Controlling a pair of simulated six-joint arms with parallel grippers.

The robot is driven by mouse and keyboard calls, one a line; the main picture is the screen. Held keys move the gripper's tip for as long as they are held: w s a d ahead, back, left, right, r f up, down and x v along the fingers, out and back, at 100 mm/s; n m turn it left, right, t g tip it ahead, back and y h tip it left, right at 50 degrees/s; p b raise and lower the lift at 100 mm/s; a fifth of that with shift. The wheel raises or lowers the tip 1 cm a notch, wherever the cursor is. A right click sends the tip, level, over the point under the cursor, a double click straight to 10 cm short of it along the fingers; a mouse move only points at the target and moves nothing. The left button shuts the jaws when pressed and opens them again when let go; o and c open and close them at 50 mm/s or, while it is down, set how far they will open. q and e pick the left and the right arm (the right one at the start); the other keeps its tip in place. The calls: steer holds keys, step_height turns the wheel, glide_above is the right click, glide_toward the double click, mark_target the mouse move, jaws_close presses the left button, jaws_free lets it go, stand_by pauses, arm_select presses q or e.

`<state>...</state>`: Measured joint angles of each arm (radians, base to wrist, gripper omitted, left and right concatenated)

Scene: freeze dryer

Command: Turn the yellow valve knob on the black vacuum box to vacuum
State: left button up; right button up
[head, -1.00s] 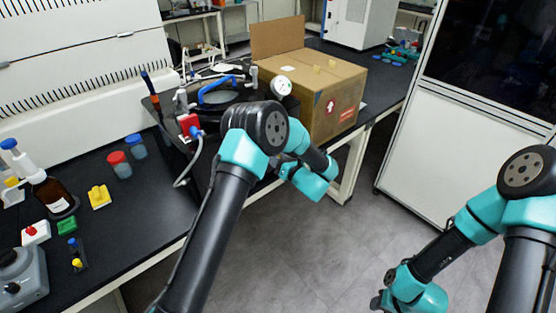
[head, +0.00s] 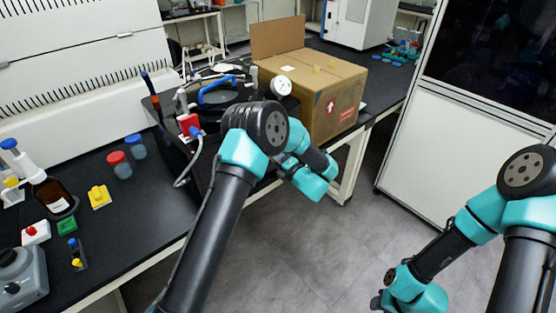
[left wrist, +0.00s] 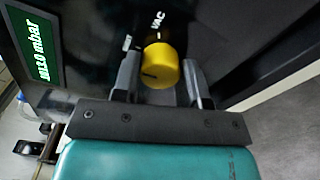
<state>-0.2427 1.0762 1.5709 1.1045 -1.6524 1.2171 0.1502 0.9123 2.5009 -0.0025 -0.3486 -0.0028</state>
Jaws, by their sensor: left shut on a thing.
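The yellow valve knob (left wrist: 160,66) shows in the left wrist view, on the dark face of the black vacuum box (left wrist: 85,35). My left gripper (left wrist: 160,82) is shut on it, with one finger on each side. A dark pointer mark shows on the knob's lower left. A white "VAC" label sits just above the knob, and another small label, too blurred to read, is to its upper left. A green mbar display (left wrist: 37,47) is at the left. In the head view my left arm hides the knob and the left fingers. My right gripper's fingers do not show.
A cardboard box (head: 338,92) stands behind my left arm. On the black bench (head: 130,220) stand a brown bottle (head: 54,196), red- and blue-capped jars and small colored items at the left. A hose (head: 190,168) hangs beside the vacuum box. Grey floor is clear between my arms.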

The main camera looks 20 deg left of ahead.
arm_select(q)
steer(key=m, duration=1.3)
steer(key=shift+m, duration=0.3)
steer(key=o, duration=0.9)
steer(key=shift+s+d, duration=0.1)
steer(key=shift+d, duration=0.05)
steer(key=v, duration=1.7)
steer(key=shift+s, duration=0.1)
